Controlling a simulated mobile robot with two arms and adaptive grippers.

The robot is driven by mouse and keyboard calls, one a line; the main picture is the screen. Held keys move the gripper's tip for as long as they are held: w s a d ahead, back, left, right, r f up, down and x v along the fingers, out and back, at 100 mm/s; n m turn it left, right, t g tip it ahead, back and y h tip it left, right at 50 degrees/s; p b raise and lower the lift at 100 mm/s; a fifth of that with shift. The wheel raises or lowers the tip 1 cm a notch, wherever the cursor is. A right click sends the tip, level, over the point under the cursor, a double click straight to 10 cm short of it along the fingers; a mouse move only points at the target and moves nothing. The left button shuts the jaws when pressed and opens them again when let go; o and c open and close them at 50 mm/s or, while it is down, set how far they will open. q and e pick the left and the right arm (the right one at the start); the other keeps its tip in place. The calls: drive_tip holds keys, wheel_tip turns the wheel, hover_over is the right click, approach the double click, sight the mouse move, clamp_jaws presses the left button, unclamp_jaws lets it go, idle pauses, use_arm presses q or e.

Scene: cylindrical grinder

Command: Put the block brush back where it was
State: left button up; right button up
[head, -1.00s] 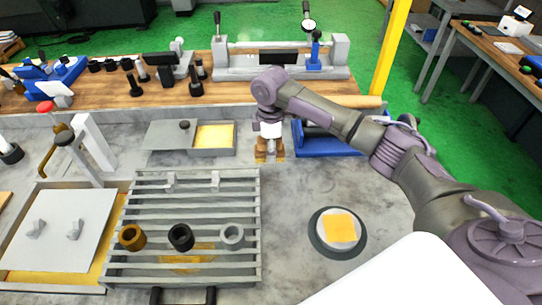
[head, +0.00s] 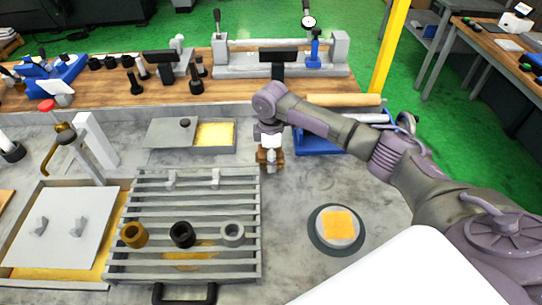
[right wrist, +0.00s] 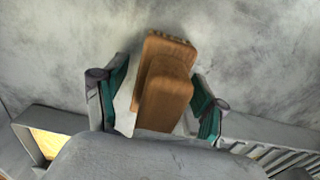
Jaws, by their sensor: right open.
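The block brush (right wrist: 167,85), a brown wooden block, shows in the right wrist view between the two fingers of my right gripper (right wrist: 158,92). Those fingers are open, one on each side of it. In the head view the brush (head: 263,158) is a small brown shape below the right gripper (head: 270,152), over the grey bench top behind the slatted rack. The gripper partly hides it there. I cannot tell whether it touches the bench. My left gripper is in neither view.
The slatted rack (head: 150,267) with several rings is in front, left of the gripper. A shallow tray (head: 212,152) lies to the left. A round dish (head: 315,236) stands front right; bare bench lies between.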

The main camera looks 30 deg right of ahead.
drive_tip(key=shift+r, duration=0.1)
wheel_tip(320, 180, up, 12)
drive_tip(key=shift+r+b, duration=0.1)
drive_tip(key=shift+b, duration=0.8)
idle(0.8)
